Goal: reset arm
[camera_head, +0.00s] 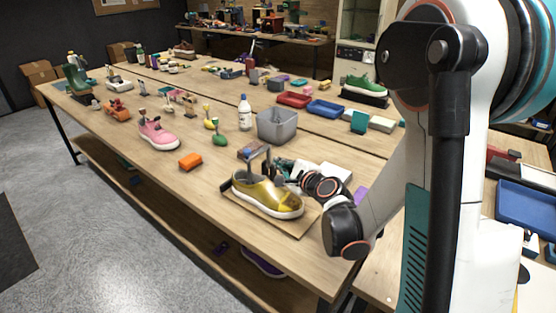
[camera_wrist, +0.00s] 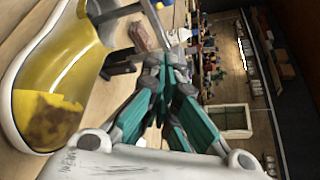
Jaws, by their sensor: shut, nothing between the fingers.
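My gripper (camera_wrist: 168,64) shows its teal fingers together and empty in the wrist view. In the head view the gripper (camera_head: 290,168) is low over the table, just behind the yellow sneaker and partly hidden by it. My arm reaches down from the right. The yellow sneaker (camera_head: 262,193) has a white sole and stands upright on a thin wooden board (camera_head: 297,228) near the table's front edge. In the wrist view the sneaker (camera_wrist: 52,65) fills the left side, with a brown stain on its toe.
A grey bin (camera_head: 278,127) and a white bottle (camera_head: 244,112) stand behind the sneaker. Red (camera_head: 294,99) and blue (camera_head: 325,108) trays are farther back. Bare tabletop lies left of the yellow sneaker.

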